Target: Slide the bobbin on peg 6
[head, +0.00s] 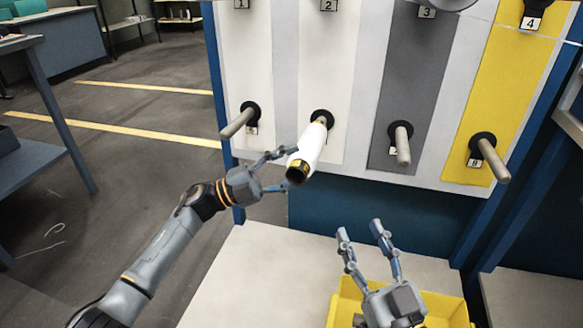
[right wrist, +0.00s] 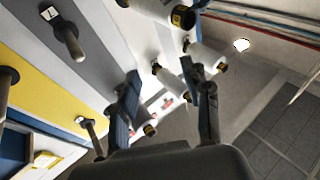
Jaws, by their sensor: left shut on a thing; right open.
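The white bobbin (head: 310,148), with a yellow-and-black band and dark open end, is at the second peg of the lower row. My left gripper (head: 291,170) is shut on its near end. The bobbin tilts down toward me, and its far end lies at the black collar (head: 322,116) of that peg. The bobbin hides most of the peg; I cannot tell how far it is on. My right gripper (head: 362,232) is open and empty above the yellow bin; its fingers also show in the right wrist view (right wrist: 165,100).
Bare pegs stand left (head: 236,122) and right (head: 402,145) of the bobbin, and another on the yellow strip (head: 490,157). The yellow bin (head: 445,312) sits on a pale table (head: 250,275). Several white bobbins (right wrist: 205,54) show in the right wrist view.

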